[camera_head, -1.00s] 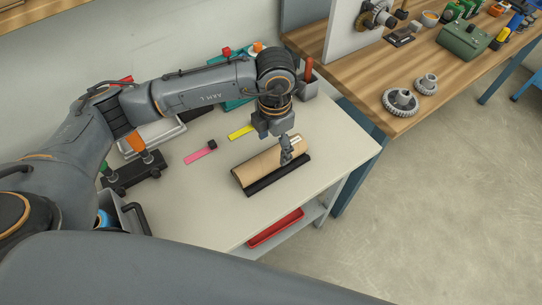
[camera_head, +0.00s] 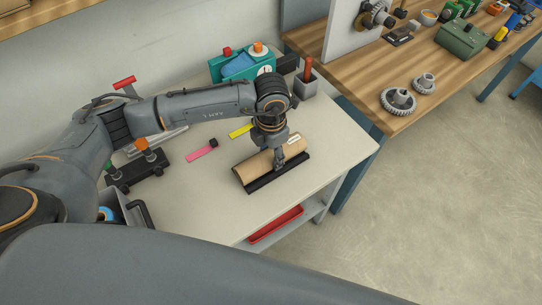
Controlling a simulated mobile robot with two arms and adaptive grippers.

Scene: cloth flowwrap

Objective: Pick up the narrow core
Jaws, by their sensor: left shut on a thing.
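The narrow core looks like a tan cardboard-coloured roll (camera_head: 255,167) lying on a black cradle (camera_head: 265,183) on the white table. A pale band shows near its right end. My left gripper (camera_head: 280,164) points down onto the roll, right of its middle, and is shut on it. The fingers cover part of the roll, and I cannot tell whether it is clear of the cradle. My right gripper is not in view.
A pink strip (camera_head: 201,153) and a yellow strip (camera_head: 240,131) lie behind the roll. A teal machine (camera_head: 233,68) and a grey cup (camera_head: 306,83) stand at the back. A red tray (camera_head: 275,225) sits below the table's front edge. The table's right side is clear.

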